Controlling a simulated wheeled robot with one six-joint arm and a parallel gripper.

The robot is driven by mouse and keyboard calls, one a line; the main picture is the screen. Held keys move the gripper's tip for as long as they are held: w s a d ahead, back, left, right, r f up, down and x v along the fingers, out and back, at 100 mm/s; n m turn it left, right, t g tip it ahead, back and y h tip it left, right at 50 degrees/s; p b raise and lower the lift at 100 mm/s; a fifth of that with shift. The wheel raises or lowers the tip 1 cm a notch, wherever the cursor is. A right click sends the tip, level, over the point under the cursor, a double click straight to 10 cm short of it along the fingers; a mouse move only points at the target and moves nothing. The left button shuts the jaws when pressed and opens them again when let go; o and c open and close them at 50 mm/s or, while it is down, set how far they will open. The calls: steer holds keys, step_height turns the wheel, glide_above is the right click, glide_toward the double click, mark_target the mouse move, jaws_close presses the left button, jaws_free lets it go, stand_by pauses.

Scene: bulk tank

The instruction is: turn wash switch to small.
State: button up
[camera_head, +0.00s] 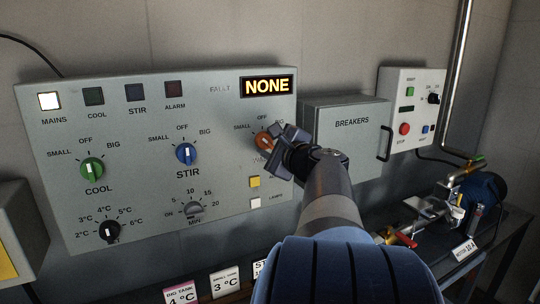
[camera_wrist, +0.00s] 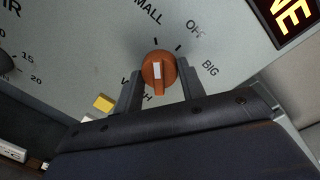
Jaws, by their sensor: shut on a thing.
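The wash switch (camera_wrist: 158,71) is an orange round knob with a white mark on its handle. It also shows in the head view (camera_head: 265,142), partly covered by my gripper (camera_head: 270,143). In the wrist view my gripper (camera_wrist: 160,85) is shut on the knob, one finger on each side. The white mark points up toward the tick by the SMALL label (camera_wrist: 148,12). The OFF label (camera_wrist: 195,29) and BIG label (camera_wrist: 210,69) lie to its right. The WASH lettering is partly hidden by the fingers.
The grey panel (camera_head: 60,200) also carries a green COOL knob (camera_head: 92,170), a blue STIR knob (camera_head: 186,154) and lower dials. The display (camera_head: 267,86) reads NONE. A yellow button (camera_head: 254,182) lies just below the switch. The BREAKERS box (camera_head: 345,150) stands close on the right.

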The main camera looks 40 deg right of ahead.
steer(key=shift+f+n+b, duration=0.1)
steer(key=shift+n+b, duration=0.3)
steer(key=shift+n, duration=0.1)
steer(key=o, duration=1)
steer(key=shift+s, duration=0.1)
steer(key=s+a, duration=0.2)
steer(key=s, duration=0.8)
steer(key=shift+s+r+b, duration=0.2)
steer(key=shift+r+b, duration=0.1)
steer(key=shift+r, duration=0.1)
steer(key=w, duration=0.3)
steer(key=w+d, duration=0.1)
steer(key=w, duration=0.3)
steer(key=w+d, duration=0.1)
steer(key=w, duration=0.2)
steer(key=shift+w+f, duration=0.35)
steer(key=shift+p, duration=0.35)
